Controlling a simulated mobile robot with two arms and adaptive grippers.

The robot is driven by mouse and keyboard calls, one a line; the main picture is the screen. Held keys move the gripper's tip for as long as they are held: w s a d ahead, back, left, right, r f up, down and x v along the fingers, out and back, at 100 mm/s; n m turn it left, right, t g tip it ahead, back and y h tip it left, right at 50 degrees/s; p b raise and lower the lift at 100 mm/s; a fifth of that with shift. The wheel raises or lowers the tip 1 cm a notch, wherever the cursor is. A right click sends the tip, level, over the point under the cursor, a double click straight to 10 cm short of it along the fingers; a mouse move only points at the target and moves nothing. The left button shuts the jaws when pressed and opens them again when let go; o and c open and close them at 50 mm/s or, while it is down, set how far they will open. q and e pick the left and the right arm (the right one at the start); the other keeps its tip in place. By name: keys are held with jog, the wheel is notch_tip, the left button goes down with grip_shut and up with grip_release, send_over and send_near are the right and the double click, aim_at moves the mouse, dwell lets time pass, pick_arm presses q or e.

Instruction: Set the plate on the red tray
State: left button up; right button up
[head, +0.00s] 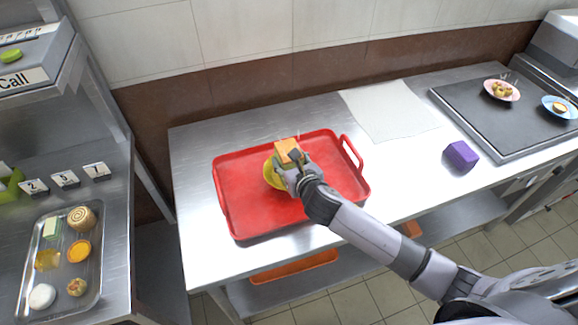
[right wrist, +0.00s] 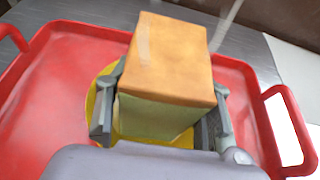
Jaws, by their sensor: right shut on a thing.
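The red tray (head: 240,205) lies on the steel table, and its handle (right wrist: 295,130) shows in the right wrist view. A yellow plate (head: 269,174) is over the middle of the tray, partly hidden by my gripper. I cannot tell whether it touches the tray floor. A block with an orange top and green lower part (head: 286,149) is above the plate; it fills the right wrist view (right wrist: 168,65). My right gripper (head: 289,166) has its fingers on both sides of this block and is shut on it. My left gripper is out of view.
A white sheet (head: 390,110) and a purple block (head: 461,156) lie right of the tray. A dark board (head: 480,120) holds two small plates of food. A shelf with a metal food tray (head: 58,300) stands at left. Bare table surrounds the red tray.

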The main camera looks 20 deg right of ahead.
jog(key=shift+f, duration=1.1)
jog(key=shift+f, duration=0.1)
jog(key=o, duration=1.3)
jog(key=v, duration=1.2)
jog(key=shift+a, duration=0.1)
